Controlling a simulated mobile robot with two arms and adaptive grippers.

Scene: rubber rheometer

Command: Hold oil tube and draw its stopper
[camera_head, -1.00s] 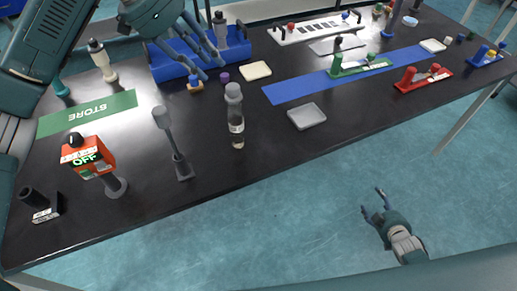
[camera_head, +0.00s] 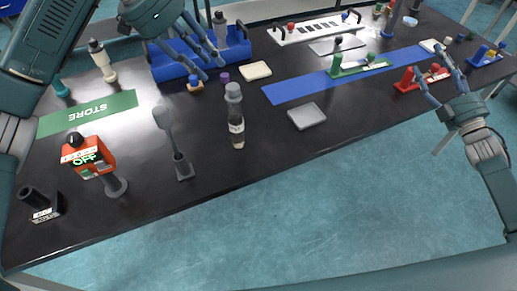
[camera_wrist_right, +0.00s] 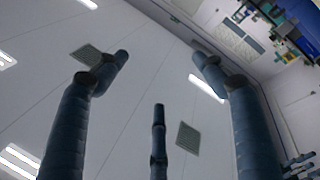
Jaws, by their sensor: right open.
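The oil tube (camera_head: 236,126) is a clear, slim vial with a white label, upright on the black table near the front edge. Its grey stopper (camera_head: 233,92) sits on top. My left gripper (camera_head: 213,71) is behind and left of the tube, in front of the blue rack, fingers spread, holding nothing that I can see. My right gripper (camera_head: 427,58) is open and empty, raised at the table's front edge, well right of the tube. The right wrist view shows its spread fingers (camera_wrist_right: 160,62) against the ceiling, with nothing between them.
A grey paddle-like tool (camera_head: 164,120) stands left of the tube, beyond it an orange device reading OFF (camera_head: 86,157). A blue rack (camera_head: 163,66) is behind. A grey square tray (camera_head: 307,116), blue strip (camera_head: 300,88), green holder (camera_head: 350,68) and red holder (camera_head: 408,83) lie right.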

